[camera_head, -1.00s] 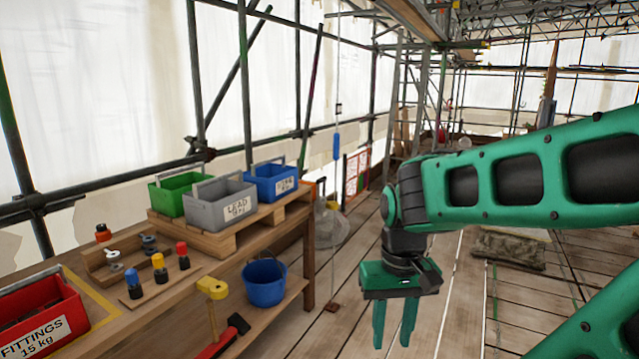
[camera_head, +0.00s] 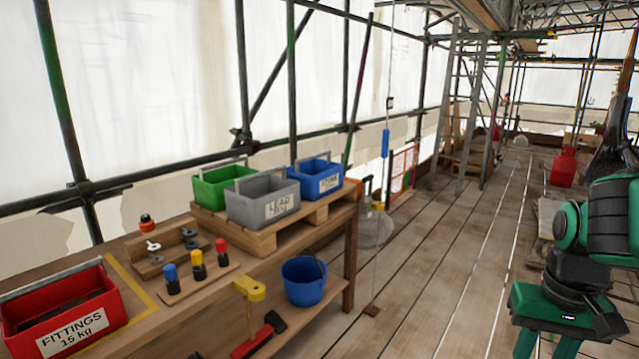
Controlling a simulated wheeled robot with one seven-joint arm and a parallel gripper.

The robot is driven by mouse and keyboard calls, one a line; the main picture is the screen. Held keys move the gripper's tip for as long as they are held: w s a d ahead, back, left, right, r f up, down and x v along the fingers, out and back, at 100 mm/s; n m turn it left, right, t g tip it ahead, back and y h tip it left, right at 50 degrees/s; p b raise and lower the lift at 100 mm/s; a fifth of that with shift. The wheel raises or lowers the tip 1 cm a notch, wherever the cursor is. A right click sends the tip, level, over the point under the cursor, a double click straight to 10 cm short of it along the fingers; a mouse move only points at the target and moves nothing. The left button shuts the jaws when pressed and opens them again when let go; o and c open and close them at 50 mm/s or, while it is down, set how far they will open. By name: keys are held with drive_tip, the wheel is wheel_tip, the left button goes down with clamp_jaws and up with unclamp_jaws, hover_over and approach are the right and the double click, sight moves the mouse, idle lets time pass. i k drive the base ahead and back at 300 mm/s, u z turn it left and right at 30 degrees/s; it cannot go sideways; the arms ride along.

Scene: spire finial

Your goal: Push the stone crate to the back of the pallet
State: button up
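The stone crate (camera_head: 314,181) is the blue open box with a handle and a white label whose print is hard to read. It stands at the right end of the wooden pallet (camera_head: 262,240), beside the grey LEAD crate (camera_head: 250,204). The green crate (camera_head: 212,190) stands on the pallet's left part, behind the grey one. My gripper (camera_head: 546,346) is at the lower right, well to the right of the pallet and apart from everything. Its two fingers are apart with nothing seen between them; their tips are cut off by the picture's bottom edge.
The pallet sits on a wooden bench (camera_head: 225,284). A blue bucket (camera_head: 304,281) stands on the lower shelf. Plank floor right of the bench is mostly clear.

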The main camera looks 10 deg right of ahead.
sight(318, 178)
drive_tip(key=i, duration=2.45)
drive_tip(key=u, duration=0.25)
